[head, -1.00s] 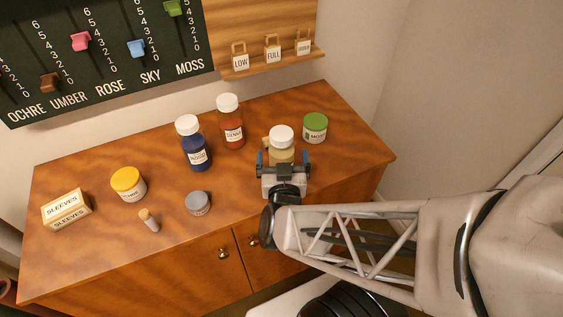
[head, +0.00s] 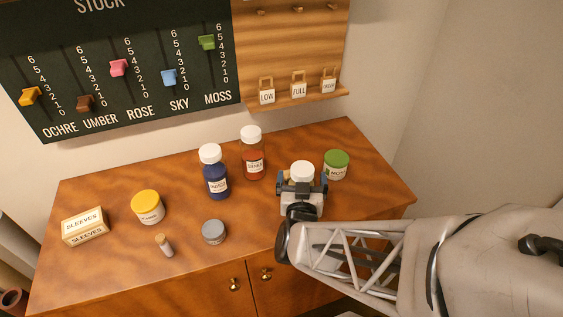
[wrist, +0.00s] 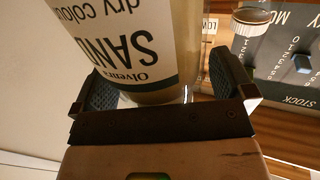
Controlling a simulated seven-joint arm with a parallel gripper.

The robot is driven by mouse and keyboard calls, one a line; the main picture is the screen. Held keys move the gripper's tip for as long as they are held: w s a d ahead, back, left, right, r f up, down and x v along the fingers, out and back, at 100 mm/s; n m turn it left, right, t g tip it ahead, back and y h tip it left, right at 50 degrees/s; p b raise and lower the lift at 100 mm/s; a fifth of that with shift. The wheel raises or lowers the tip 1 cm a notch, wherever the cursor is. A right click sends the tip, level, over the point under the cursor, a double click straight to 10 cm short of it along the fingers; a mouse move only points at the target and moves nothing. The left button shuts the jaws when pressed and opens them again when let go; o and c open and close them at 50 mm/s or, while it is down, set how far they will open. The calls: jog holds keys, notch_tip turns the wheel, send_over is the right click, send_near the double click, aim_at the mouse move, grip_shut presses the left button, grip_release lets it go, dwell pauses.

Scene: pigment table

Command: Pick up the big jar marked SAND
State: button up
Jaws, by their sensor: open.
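The big SAND jar has a white cap (head: 301,171) and stands on the wooden cabinet top, mostly hidden behind my gripper in the head view. In the wrist view its label (wrist: 125,50) reads SAND, upside down, with tan contents beside it. My gripper (head: 301,188) is open, with one finger on each side of the jar. In the wrist view the jar stands between the two dark finger pads (wrist: 160,85). I cannot tell whether either pad touches it.
A green-capped MOSS jar (head: 336,166) stands close to the right of my gripper. A red-brown bottle (head: 253,160) and a blue bottle (head: 214,180) stand to the left. A grey-lidded pot (head: 213,231), a small corked vial (head: 164,245), a yellow-lidded jar (head: 147,207) and a SLEEVES box (head: 85,226) are further left.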

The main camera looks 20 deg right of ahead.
jog(key=shift+c, duration=0.3)
jog(key=c, duration=1.7)
jog(key=shift+r, duration=0.1)
jog(key=shift+r, duration=5)
